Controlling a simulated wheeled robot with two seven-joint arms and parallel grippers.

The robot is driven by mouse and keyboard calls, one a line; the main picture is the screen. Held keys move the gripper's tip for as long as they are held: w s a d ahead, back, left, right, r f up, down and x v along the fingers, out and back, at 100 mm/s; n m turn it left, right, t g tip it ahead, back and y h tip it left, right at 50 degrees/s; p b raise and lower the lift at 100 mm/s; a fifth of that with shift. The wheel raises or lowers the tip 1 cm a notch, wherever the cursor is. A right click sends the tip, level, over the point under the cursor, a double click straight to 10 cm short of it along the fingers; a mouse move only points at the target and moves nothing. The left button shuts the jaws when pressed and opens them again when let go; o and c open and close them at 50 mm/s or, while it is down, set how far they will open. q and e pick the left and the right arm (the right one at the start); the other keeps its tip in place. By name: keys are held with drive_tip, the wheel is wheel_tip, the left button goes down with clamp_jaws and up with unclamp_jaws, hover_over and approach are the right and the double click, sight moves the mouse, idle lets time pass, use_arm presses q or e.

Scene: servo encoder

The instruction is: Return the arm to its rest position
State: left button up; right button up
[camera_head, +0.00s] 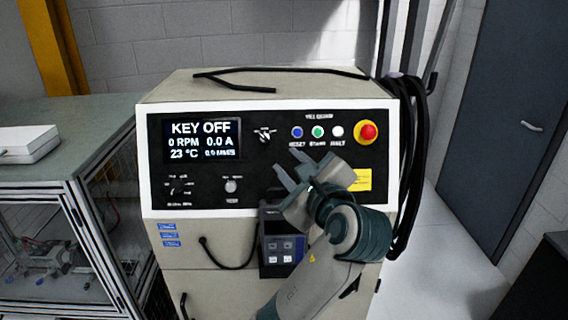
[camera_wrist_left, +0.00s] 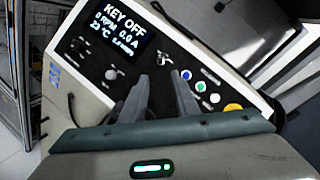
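My left gripper (camera_head: 286,161) is in front of the control panel (camera_head: 240,205), with its arm coming up from the bottom of the head view. Its two fingers are spread apart with nothing between them, as the left wrist view also shows (camera_wrist_left: 161,79). The fingertips point toward the panel, below the key switch (camera_head: 264,135); I cannot tell how far off the panel they are. The display (camera_head: 202,140) reads KEY OFF, 0 RPM, 0.0 A and 23 °C. My right gripper is in neither view.
A red emergency button (camera_head: 368,132) sits at the panel's upper right, beside blue, green and white buttons. Black cables (camera_head: 411,180) hang on the cabinet's right side. A glazed enclosure (camera_head: 75,235) stands at left. Clear floor (camera_head: 436,250) lies at right, before a dark door (camera_head: 505,110).

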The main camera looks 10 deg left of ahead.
use_arm(q)
drive_tip(key=shift+s+d, duration=0.15)
drive_tip(key=shift+s, duration=0.15)
